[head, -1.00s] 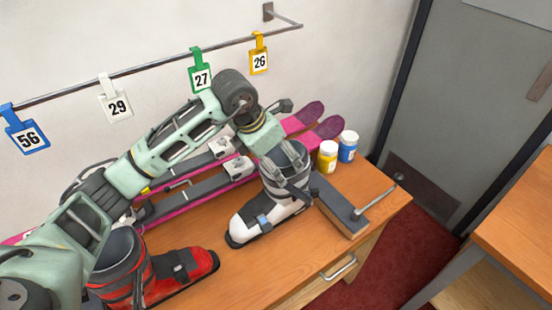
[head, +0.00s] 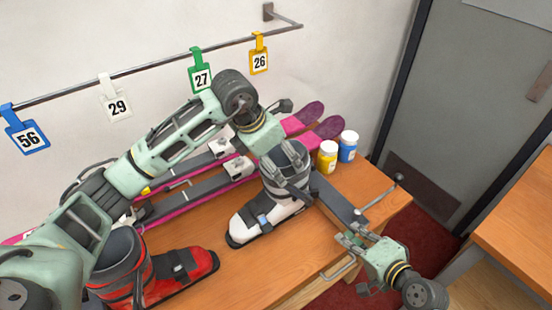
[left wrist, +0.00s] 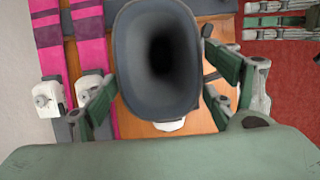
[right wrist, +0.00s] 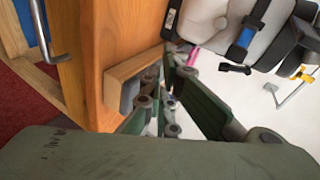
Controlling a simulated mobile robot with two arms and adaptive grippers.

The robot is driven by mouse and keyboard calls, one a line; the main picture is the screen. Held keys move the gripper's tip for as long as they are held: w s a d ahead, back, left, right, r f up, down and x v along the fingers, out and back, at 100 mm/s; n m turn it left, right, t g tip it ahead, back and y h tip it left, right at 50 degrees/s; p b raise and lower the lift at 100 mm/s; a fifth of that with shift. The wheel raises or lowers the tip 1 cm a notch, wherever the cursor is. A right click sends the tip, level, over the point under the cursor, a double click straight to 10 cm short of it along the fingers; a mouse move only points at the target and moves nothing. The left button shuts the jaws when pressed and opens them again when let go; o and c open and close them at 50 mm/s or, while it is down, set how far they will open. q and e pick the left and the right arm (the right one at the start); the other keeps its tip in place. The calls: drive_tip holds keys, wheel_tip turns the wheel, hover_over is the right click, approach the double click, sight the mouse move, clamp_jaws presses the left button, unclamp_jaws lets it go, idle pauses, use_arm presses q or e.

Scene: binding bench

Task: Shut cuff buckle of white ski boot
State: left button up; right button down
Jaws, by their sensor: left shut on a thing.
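The white ski boot (head: 262,215) stands on the bench, its toe toward the lower left. Its grey cuff (head: 288,158) rises at the back, with dark straps and buckle parts on its front; whether the cuff buckle is open is unclear. My left gripper (left wrist: 158,75) is shut on the cuff, one finger on each side of its dark opening. My right gripper (head: 350,238) is empty beyond the bench's front edge, right of the boot and apart from it; its finger gap is unclear. The right wrist view shows the boot's white shell (right wrist: 205,20) and a blue buckle (right wrist: 240,45).
A red boot (head: 185,268) stands at the left. Pink skis (head: 325,128) lie behind the boots. A grey-topped wooden block (head: 338,200) with a metal rod lies right of the white boot. Yellow (head: 327,157) and blue (head: 348,147) jars stand behind it. A drawer handle (head: 338,270) projects in front.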

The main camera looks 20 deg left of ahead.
sight(314, 196)
drive_tip(key=a+r+y, duration=0.3)
drive_tip(key=a+r, duration=0.2)
drive_tip(key=r, duration=0.4)
drive_tip(key=shift+m+g, duration=0.3)
drive_tip(key=shift+m, duration=0.1)
drive_tip(key=x, duration=0.7)
drive_tip(key=shift+w+f, duration=0.1)
drive_tip(key=shift+f, duration=0.05)
drive_tip(key=shift+a, duration=0.1)
drive_tip(key=shift+a+f, duration=0.1)
idle(0.3)
drive_tip(key=shift+s+d, duration=0.75)
drive_tip(key=shift+d, duration=0.3)
drive_tip(key=shift+s+d, duration=0.75)
drive_tip(key=shift+d, duration=0.3)
